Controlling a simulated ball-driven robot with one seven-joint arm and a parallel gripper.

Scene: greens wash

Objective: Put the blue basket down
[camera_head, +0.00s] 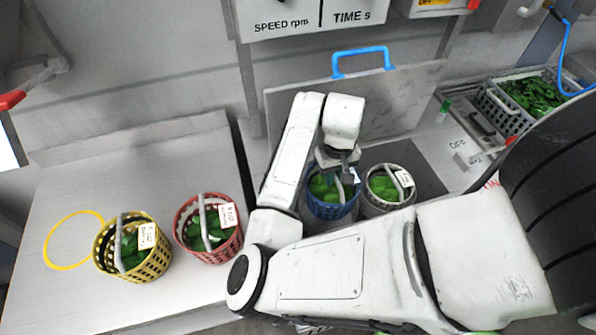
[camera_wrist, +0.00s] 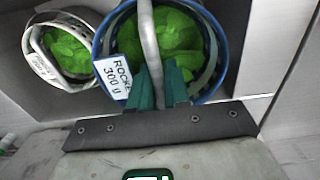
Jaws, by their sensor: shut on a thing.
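The blue basket (camera_head: 330,210) holds green leaves and stands in the middle of the head view, beside the grey-white basket. Its grey handle arches over the leaves, and a white tag reading "ROCKET 300 g" hangs on its side in the wrist view. My gripper (camera_head: 343,172) is above the basket, and in the wrist view its green fingers (camera_wrist: 161,88) are shut on the handle. The blue rim (camera_wrist: 101,45) fills the upper middle of that view. I cannot tell whether the basket's bottom touches the surface below.
A grey-white basket (camera_head: 388,208) of leaves is close on the right. A red basket (camera_head: 208,256) and a yellow basket (camera_head: 147,268) stand on the left table (camera_head: 80,305), near an empty yellow ring (camera_head: 46,246). A splash panel with a blue handle (camera_head: 362,51) rises behind. A grey crate (camera_head: 502,116) is far right.

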